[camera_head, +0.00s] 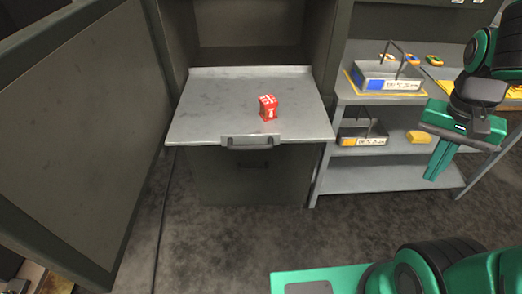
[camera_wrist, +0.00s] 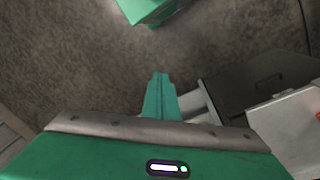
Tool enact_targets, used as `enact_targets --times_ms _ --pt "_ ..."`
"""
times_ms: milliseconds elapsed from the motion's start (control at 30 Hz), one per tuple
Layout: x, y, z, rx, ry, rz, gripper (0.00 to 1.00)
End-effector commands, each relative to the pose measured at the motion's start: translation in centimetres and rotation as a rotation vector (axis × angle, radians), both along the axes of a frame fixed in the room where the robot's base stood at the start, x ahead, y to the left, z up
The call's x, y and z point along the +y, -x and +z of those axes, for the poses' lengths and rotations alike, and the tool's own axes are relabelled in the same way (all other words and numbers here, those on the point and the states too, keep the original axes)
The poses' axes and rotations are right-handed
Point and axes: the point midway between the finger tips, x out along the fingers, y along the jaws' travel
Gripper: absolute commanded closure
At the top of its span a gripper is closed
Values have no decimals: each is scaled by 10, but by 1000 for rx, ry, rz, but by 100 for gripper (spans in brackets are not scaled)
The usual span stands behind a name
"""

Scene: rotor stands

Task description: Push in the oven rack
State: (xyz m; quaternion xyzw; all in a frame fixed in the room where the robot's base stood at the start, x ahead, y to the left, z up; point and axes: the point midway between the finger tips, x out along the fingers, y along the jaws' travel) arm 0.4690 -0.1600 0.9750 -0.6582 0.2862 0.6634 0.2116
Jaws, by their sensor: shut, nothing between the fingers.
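The oven rack (camera_head: 205,115) is a flat grey metal sheet drawn out of the dark oven cabinet (camera_head: 245,30). It has a dark handle (camera_head: 253,142) at its front edge. A red box with white markings (camera_head: 268,107) stands on the rack, right of its middle. My gripper (camera_head: 432,178) is shut and empty, pointing down, well to the right of the rack and in front of the shelf unit. In the wrist view the shut green fingers (camera_wrist: 160,77) show over the floor, and part of the rack (camera_wrist: 285,112) shows at the right edge.
A large dark door (camera_head: 75,130) stands open left of the rack. A grey shelf unit (camera_head: 375,180) at the right holds a blue-labelled carrier (camera_head: 375,84), a yellow-labelled carrier (camera_head: 350,138) and small coloured items. The dark carpet floor (camera_head: 225,240) before the rack is clear.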

Motion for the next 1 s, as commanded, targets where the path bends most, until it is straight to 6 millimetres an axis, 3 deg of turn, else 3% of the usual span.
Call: enact_targets --times_ms 100,267,533,767,1000 --pt "21 -32 -1 -5 71 -67 100" --pt "56 -68 -3 -51 164 -174 100" --pt "141 -115 -8 -209 281 -338 100" --pt "234 -128 -16 -399 310 -464 100" --pt "334 -111 -26 -607 256 -580 100"
